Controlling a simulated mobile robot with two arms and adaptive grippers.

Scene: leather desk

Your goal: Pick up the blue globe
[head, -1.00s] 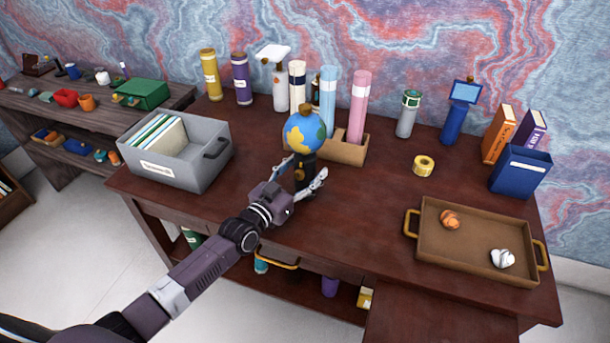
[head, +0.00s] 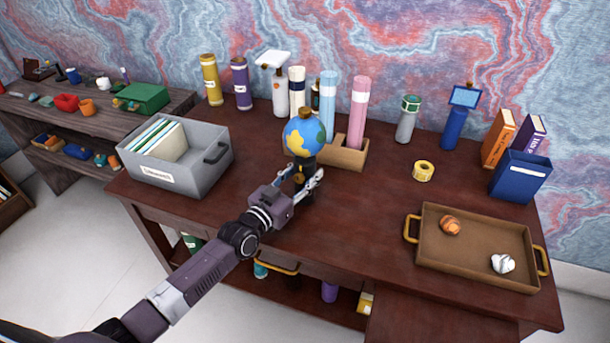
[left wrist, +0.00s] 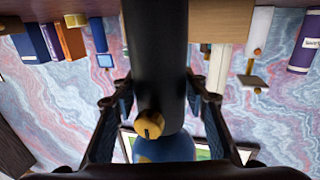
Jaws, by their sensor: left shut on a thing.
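The blue globe (head: 304,136) has yellow and green land patches and stands upright on a dark stand (head: 305,163) at the middle of the desk. My left gripper (head: 303,182) is shut on the globe's dark stand, below the ball. In the left wrist view the black stand (left wrist: 160,60) runs between my two fingers, with a gold knob (left wrist: 149,124) on it, and part of the blue globe (left wrist: 165,148) shows at the bottom. The stand's foot is partly hidden by the gripper. My right gripper is not in view.
A tan holder (head: 345,152) with tall tubes stands just behind the globe. A grey file box (head: 190,178) is to the left. A yellow tape roll (head: 423,171) and a brown tray (head: 475,275) are to the right. The desk front is mostly clear.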

